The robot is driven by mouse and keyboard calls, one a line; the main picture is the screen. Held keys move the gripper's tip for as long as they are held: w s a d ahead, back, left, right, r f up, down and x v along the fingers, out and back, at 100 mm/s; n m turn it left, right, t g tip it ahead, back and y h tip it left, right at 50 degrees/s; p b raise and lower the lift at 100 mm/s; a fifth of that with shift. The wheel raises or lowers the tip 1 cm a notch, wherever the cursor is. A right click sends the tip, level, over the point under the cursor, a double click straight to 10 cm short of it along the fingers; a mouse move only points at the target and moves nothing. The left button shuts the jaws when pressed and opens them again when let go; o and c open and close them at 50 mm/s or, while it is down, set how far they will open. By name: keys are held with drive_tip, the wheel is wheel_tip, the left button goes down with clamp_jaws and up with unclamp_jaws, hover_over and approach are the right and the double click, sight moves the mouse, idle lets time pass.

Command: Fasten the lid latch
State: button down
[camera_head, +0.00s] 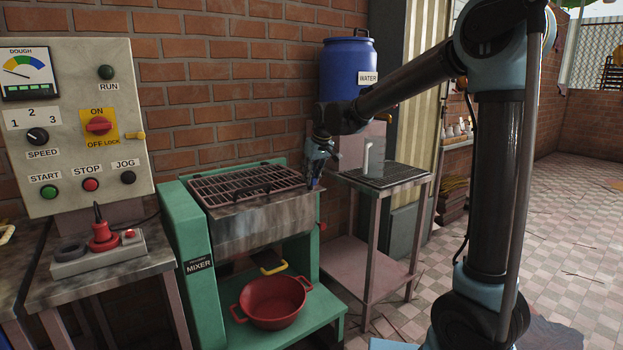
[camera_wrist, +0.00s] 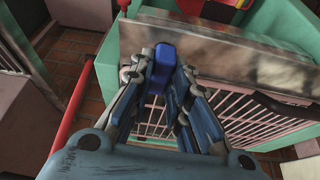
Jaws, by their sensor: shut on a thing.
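The green mixer (camera_head: 190,235) stands against the brick wall with its slatted grid lid (camera_head: 240,182) lying down flat over the metal trough (camera_head: 255,222). The lid also shows in the wrist view (camera_wrist: 240,107). My gripper (camera_head: 316,178) is at the right end of the lid, by the trough's corner. In the wrist view my gripper (camera_wrist: 157,72) is shut on a blue latch grip (camera_wrist: 162,60) at the lid's edge. The fingers hide the lower part of the latch, and I cannot tell whether it is engaged.
A red pot (camera_head: 273,302) stands on the mixer's lower shelf. A metal side table (camera_head: 385,182) and blue water barrel (camera_head: 346,65) are to the right. The control panel (camera_head: 75,125) is at left. A red bar (camera_wrist: 75,110) runs close beside my gripper.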

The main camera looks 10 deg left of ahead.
drive_tip(key=shift+n, duration=0.3)
drive_tip(key=c, duration=1.5)
unclamp_jaws()
drive_tip(key=v, duration=1.2)
drive_tip(key=shift+w+d, duration=0.15)
drive_tip(key=shift+w, duration=0.05)
drive_tip(key=shift+d+f, duration=0.1)
